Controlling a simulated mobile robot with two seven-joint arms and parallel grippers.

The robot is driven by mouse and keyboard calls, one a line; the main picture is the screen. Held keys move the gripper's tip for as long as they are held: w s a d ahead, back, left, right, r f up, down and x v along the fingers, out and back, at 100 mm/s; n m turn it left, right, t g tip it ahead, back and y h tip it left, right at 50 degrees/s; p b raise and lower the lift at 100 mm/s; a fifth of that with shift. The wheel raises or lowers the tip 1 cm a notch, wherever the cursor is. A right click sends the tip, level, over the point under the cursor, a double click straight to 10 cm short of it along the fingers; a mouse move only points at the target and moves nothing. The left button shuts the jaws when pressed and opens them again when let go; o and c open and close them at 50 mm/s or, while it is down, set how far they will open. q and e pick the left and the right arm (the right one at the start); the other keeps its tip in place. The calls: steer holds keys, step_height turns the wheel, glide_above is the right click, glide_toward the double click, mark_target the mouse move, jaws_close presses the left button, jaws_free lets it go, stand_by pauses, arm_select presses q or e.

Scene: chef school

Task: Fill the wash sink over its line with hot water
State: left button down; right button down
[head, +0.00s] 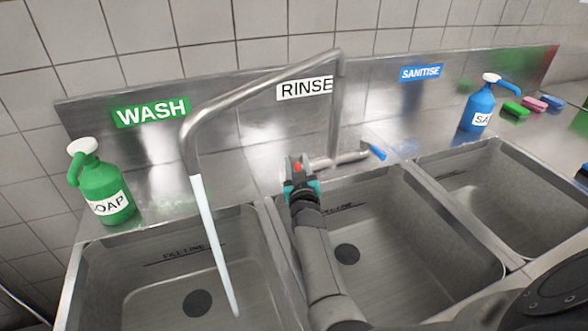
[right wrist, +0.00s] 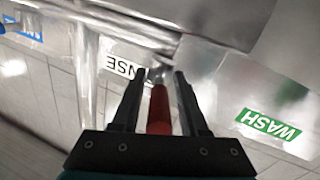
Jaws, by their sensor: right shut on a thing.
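The wash sink (head: 78,293) is the left basin, under the green WASH sign (head: 152,111). Its fill line (head: 183,254) shows on the back wall, and a dark drain (head: 197,303) shows at the bottom. I cannot make out a water surface. The metal spout (head: 187,150) reaches over this basin, and a pale water stream (head: 212,240) falls from it. My right gripper (head: 299,166) is at the left end of the tap body (head: 340,160). In the right wrist view its fingers (right wrist: 160,72) are around the red tap handle (right wrist: 158,108). My left gripper is out of view.
A blue tap handle (head: 377,151) is on the tap's right end. The middle rinse sink (head: 440,222) and right sink (head: 530,205) look empty. A green soap bottle (head: 100,185) stands left; a blue bottle (head: 480,105) and several sponges (head: 515,108) are right.

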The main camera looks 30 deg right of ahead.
steer(key=shift+a+r+h, duration=0.1)
steer(key=shift+r+h, duration=0.1)
steer(key=shift+h, duration=0.3)
steer(key=shift+m+g, duration=0.3)
steer(key=shift+m, duration=0.1)
steer(key=shift+f, duration=0.1)
steer(key=c, duration=0.8)
jaws_free()
steer(key=shift+c, duration=0.2)
steer(key=shift+o, duration=0.4)
arm_select(q)
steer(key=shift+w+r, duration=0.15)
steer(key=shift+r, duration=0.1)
steer(key=shift+p, duration=0.3)
arm_select(e)
steer(key=shift+f, duration=0.1)
